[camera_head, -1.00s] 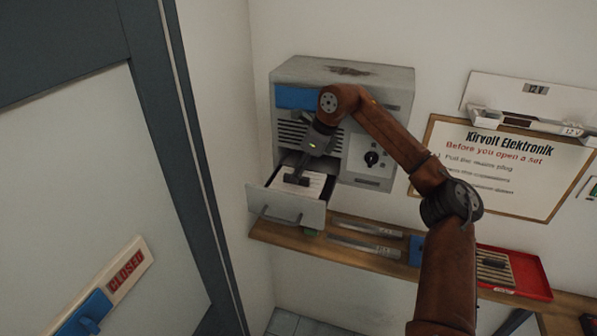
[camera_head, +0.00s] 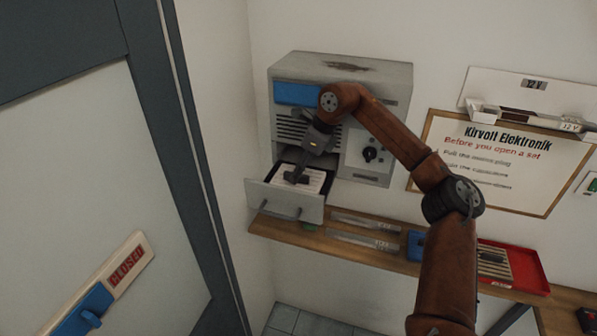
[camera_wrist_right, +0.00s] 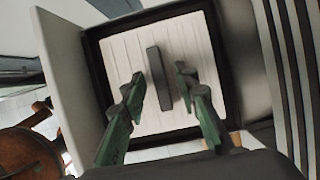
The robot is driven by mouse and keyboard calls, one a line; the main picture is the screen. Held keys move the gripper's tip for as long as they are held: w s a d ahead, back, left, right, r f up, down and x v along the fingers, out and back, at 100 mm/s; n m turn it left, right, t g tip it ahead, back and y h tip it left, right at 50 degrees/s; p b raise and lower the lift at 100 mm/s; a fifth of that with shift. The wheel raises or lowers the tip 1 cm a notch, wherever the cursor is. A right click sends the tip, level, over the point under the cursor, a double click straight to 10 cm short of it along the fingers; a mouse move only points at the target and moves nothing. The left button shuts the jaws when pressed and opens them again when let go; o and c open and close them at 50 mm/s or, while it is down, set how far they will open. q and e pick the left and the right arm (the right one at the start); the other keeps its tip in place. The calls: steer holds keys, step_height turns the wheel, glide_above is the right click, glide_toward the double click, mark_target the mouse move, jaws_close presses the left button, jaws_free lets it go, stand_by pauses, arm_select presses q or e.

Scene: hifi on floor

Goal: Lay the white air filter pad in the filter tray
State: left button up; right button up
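The white air filter pad (camera_head: 314,179) has pleats and a dark grip bar (camera_wrist_right: 158,78) across its middle. It lies inside the filter tray (camera_head: 285,199), the pulled-out grey drawer at the bottom of the grey cabinet. In the right wrist view the pad (camera_wrist_right: 197,52) is framed by the tray's dark walls (camera_wrist_right: 93,62) and looks flat. My right gripper (camera_head: 298,175) is over the pad. In the right wrist view its green fingers (camera_wrist_right: 160,76) stand apart on either side of the bar, with gaps showing. My left gripper is not in view.
The cabinet (camera_head: 385,95) has a blue panel, slots and a dark knob (camera_head: 372,154). A wooden shelf (camera_head: 285,236) below holds metal strips and a red tray (camera_head: 528,268). A notice board (camera_head: 500,165) hangs at right. A door with a CLOSED sign (camera_head: 126,267) is at left.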

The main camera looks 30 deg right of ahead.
steer(key=b+v, duration=0.2)
steer(key=v, duration=1)
steer(key=shift+r, duration=0.1)
steer(key=shift+c, duration=0.3)
stand_by(0.6)
